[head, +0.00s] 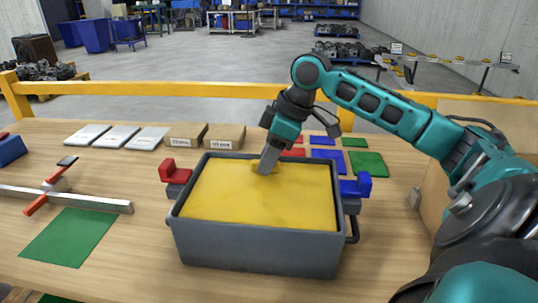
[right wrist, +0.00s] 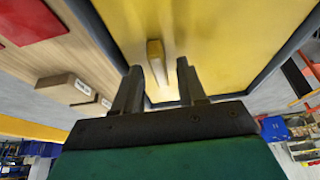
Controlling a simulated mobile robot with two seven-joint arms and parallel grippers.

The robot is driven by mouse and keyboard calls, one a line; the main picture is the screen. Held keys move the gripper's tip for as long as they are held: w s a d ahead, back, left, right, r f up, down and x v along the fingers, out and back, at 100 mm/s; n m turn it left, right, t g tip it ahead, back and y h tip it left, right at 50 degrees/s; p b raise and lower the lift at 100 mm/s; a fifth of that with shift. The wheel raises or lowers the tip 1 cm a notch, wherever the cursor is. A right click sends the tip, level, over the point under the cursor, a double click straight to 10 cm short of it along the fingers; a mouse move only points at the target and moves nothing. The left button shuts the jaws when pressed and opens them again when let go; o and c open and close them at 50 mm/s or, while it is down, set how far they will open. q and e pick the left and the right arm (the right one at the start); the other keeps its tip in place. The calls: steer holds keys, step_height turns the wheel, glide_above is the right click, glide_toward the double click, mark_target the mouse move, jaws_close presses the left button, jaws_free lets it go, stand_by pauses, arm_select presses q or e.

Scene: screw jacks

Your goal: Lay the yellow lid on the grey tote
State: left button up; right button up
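The yellow lid (head: 255,200) lies flat in the mouth of the grey tote (head: 255,250), with the tote's grey rim showing around it. It also fills much of the right wrist view (right wrist: 225,40). A yellow bar handle (right wrist: 155,58) stands up from the lid. In the head view my right gripper (head: 266,165) points down at the handle near the lid's far edge and partly hides it. In the right wrist view its two fingers (right wrist: 158,70) are apart, with the handle between or just beyond their tips; I see no grip on it. My left gripper is not in view.
Red (head: 175,172) and blue (head: 357,186) blocks flank the tote. A metal bar with an orange piece (head: 90,203) lies left, by a green mat (head: 68,238). A yellow rail (head: 170,88) runs behind the table.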

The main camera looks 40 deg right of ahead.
steer(key=shift+r, duration=0.1)
steer(key=p+v, duration=0.1)
steer(key=v, duration=1.1)
stand_by(0.4)
